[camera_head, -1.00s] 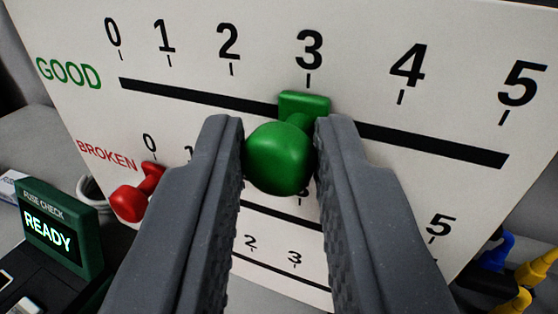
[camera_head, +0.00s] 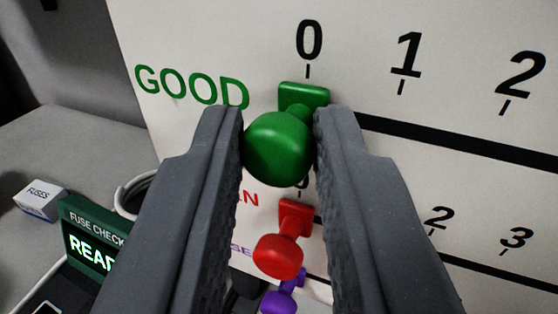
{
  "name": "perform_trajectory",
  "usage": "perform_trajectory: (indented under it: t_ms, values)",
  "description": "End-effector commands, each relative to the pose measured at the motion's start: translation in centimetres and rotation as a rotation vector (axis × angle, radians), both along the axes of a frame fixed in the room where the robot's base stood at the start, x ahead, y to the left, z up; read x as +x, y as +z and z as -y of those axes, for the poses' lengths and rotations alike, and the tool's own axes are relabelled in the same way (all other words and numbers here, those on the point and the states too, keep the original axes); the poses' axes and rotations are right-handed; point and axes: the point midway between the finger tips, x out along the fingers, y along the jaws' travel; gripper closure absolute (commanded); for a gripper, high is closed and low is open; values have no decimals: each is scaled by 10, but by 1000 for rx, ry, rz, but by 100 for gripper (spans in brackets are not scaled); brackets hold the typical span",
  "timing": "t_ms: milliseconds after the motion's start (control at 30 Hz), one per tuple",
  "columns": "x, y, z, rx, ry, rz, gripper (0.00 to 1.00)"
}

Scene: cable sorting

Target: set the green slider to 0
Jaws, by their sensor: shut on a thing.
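The green slider (camera_head: 278,148) has a round knob and a square base on the top track of the white board (camera_head: 440,90). Its base stands under the 0 mark of the row labelled GOOD (camera_head: 190,86), at the track's left end. My gripper (camera_head: 279,140) is shut on the green knob, one finger on each side. The track (camera_head: 460,138) runs to the right, past the 1 and 2 marks.
Below the green slider sit a red slider (camera_head: 279,250) and a purple slider (camera_head: 284,293) on lower rows, partly hidden by my fingers. At left are a fuse checker (camera_head: 92,236) and a white fuses box (camera_head: 40,201).

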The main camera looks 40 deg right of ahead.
Motion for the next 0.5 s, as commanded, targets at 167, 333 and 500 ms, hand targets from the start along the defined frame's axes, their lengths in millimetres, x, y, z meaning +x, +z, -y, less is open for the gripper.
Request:
perform_trajectory:
  t_ms: [167, 333, 500]
  values:
    - [1, 2, 1, -2, -3, 2, 100]
    - [2, 2, 0, -4, 0, 3, 100]
    - [2, 2, 0, -3, 0, 3, 73]
